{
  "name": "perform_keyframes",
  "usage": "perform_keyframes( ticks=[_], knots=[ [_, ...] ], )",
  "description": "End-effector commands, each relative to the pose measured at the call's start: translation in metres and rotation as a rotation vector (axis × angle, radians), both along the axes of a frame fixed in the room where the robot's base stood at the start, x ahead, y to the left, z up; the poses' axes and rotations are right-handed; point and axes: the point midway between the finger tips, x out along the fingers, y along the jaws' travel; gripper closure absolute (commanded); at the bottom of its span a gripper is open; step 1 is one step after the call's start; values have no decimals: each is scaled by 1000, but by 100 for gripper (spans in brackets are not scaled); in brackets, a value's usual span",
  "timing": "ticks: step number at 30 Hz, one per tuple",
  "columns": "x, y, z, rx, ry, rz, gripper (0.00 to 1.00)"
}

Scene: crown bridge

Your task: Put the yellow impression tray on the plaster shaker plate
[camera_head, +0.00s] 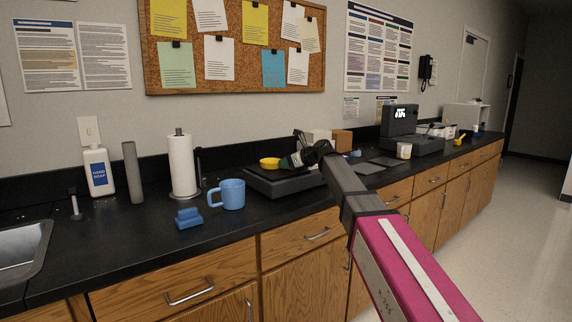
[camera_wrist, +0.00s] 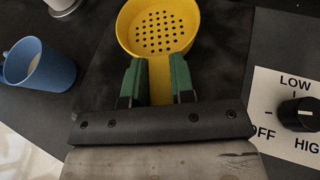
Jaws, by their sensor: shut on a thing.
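The yellow impression tray (camera_wrist: 157,27) has a round perforated bowl and a flat handle. My gripper (camera_wrist: 158,82) is shut on its handle, with one green finger on each side. In the head view, the yellow tray (camera_head: 269,162) shows at the tip of my gripper (camera_head: 290,160), over the plaster shaker plate (camera_head: 262,174). The shaker is a dark, low box on the counter, and its dial and LOW, OFF and HIGH marks (camera_wrist: 294,112) show at the right in the wrist view. I cannot tell whether the tray touches the plate.
A blue mug (camera_head: 232,194) and a blue block-like object (camera_head: 188,218) stand left of the shaker. A paper towel roll (camera_head: 183,166), grey cylinder (camera_head: 133,172) and soap bottle (camera_head: 99,172) are farther left. Boxes (camera_head: 341,139) stand behind my gripper. The counter's front edge is clear.

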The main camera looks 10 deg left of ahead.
Motion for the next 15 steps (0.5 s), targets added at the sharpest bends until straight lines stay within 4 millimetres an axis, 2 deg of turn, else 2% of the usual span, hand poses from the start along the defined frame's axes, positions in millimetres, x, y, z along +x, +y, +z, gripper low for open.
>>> perform_keyframes(
  ticks=[8,9,11,12,15],
  knots=[
    [0,0,-2,1,1,0,100],
    [0,0,-2,0,0,0,74],
    [0,0,-2,0,0,0,54],
    [0,0,-2,0,0,0,51],
    [0,0,-2,0,0,0,51]
  ],
)
